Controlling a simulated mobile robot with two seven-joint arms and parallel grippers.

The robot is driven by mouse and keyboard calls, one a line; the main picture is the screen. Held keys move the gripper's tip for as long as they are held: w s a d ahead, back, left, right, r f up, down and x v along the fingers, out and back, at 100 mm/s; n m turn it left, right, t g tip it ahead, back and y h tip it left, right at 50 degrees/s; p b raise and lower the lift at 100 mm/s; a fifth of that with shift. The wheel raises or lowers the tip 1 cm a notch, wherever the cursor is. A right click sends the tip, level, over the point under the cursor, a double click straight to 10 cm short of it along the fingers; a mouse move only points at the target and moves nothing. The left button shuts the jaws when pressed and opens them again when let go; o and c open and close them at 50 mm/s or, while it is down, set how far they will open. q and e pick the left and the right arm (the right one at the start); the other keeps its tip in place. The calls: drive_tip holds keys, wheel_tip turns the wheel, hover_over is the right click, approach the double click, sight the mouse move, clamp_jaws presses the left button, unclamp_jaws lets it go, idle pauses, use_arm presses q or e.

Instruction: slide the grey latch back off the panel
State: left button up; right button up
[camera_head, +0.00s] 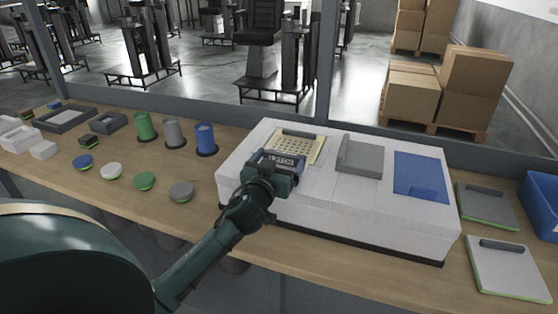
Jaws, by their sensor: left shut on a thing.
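The beige perforated panel (309,148) lies on top of the white box, near its left end. A grey bar (299,133) runs along the panel's back edge. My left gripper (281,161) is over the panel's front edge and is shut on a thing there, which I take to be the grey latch. The gripper hides nearly all of that thing, so I cannot tell how far it overlaps the panel. My right gripper is not in view.
The white box (330,213) also carries a grey block (360,158) and a blue plate (420,176). Two grey plates (508,270) and a blue bin (544,204) are to the right. Cups (205,137) and coloured discs (144,181) stand left on the wooden table (215,178).

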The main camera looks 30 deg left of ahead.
use_arm(q)
drive_tip(key=shift+c, duration=1.4)
drive_tip(key=shift+v, duration=1.05)
drive_tip(key=o, duration=1.1)
drive_tip(key=b+v, duration=0.2)
drive_tip(key=v, duration=1.1)
drive_tip(key=shift+a, duration=0.1)
